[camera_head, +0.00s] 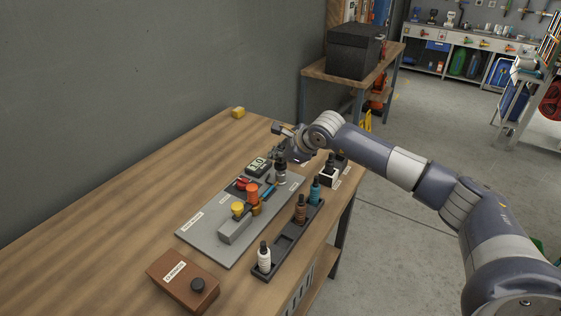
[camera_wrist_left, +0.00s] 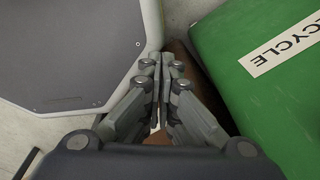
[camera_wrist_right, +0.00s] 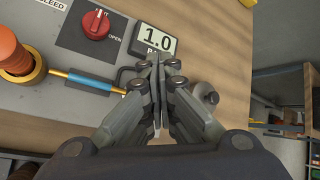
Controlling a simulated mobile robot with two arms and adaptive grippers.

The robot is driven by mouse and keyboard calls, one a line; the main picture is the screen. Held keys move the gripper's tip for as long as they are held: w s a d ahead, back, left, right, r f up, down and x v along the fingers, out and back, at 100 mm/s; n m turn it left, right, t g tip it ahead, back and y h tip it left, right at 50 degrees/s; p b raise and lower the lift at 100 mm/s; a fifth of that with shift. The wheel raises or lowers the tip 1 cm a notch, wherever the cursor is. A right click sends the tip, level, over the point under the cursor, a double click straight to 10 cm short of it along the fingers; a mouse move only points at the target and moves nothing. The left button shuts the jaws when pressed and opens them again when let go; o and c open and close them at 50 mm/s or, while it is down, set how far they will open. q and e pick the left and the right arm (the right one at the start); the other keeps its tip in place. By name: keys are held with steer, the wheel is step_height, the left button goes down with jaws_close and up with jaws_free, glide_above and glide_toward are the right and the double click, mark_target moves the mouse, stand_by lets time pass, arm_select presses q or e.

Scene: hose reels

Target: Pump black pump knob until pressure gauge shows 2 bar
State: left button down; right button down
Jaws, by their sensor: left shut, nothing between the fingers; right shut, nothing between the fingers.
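The pressure gauge (camera_head: 257,165) is a small block with a digital face on the grey board (camera_head: 208,231). In the right wrist view the gauge (camera_wrist_right: 157,38) reads 1.0. My right gripper (camera_head: 281,157) is at the far end of the board beside the gauge. In its wrist view its fingers (camera_wrist_right: 160,58) are shut and empty. A dark upright piece that looks like the black pump knob (camera_head: 281,170) stands below my fingers; a rounded grey part (camera_wrist_right: 206,92) shows behind them, partly hidden. Contact cannot be told. My left gripper (camera_wrist_left: 160,58) is shut and empty, away from the board.
The board also carries a red bleed knob (camera_wrist_right: 96,24), an orange knob (camera_head: 252,191) and a yellow knob (camera_head: 237,208). A black tray (camera_head: 279,244) with bottles and a brown box (camera_head: 180,282) stand close by.

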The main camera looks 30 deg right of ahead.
mark_target(279, 164)
steer(key=shift+f+b, duration=0.5)
steer(key=shift+f, duration=0.15)
stand_by(0.5)
steer(key=shift+r+p, duration=0.65)
steer(key=shift+r, duration=1.15)
step_height(279, 164, up, 5)
steer(key=shift+p, duration=1.2)
